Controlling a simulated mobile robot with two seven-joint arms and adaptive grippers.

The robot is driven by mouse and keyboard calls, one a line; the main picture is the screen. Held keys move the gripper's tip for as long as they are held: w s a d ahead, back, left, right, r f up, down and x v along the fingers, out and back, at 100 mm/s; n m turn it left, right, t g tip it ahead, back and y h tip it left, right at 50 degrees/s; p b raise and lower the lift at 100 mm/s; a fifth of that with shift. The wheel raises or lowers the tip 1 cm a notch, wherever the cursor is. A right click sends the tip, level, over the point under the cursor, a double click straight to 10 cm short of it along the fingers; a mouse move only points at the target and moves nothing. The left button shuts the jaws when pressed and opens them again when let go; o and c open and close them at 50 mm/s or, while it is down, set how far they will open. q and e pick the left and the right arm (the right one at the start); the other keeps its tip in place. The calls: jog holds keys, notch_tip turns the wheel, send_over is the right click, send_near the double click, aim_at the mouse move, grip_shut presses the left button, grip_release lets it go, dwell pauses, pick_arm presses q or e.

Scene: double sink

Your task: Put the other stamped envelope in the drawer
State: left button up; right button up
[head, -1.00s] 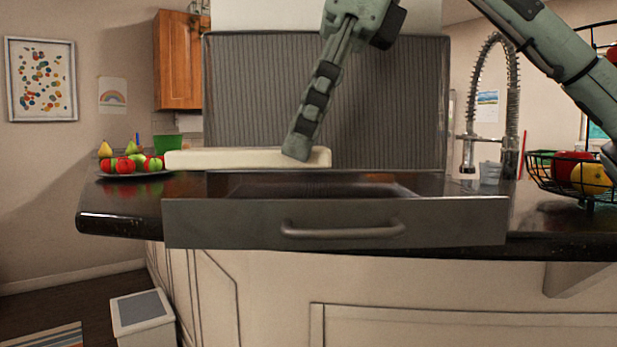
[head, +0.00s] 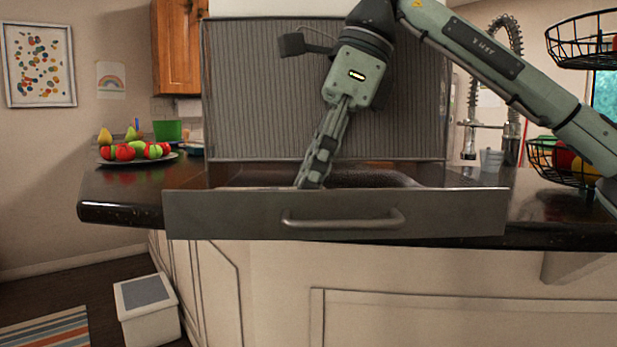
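The drawer (head: 230,215) is pulled open, its grey front with a bar handle (head: 343,218) facing me. My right gripper (head: 310,182) comes in from the right and points down into the drawer from above. Its fingertips are at the level of the drawer's front edge and partly hidden behind it. I cannot tell whether the fingers are open or shut. No stamped envelope shows now; the drawer's inside is mostly hidden behind its front. My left gripper is not in view.
A black countertop (head: 125,195) surrounds the drawer. A fruit plate (head: 175,156) and a green cup (head: 168,130) stand at the left. A wire fruit basket (head: 540,160) and a spring faucet (head: 513,100) stand at the right. A ribbed grey panel (head: 250,90) rises behind.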

jog(key=shift+s+f, duration=0.1)
jog(key=o, duration=0.9)
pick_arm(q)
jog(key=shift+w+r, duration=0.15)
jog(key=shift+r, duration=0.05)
pick_arm(e)
jog(key=shift+o, duration=0.2)
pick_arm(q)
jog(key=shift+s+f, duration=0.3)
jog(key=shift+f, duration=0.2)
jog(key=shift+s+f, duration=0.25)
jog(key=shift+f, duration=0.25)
pick_arm(e)
jog(key=v, duration=0.7)
jog(key=shift+r, duration=0.45)
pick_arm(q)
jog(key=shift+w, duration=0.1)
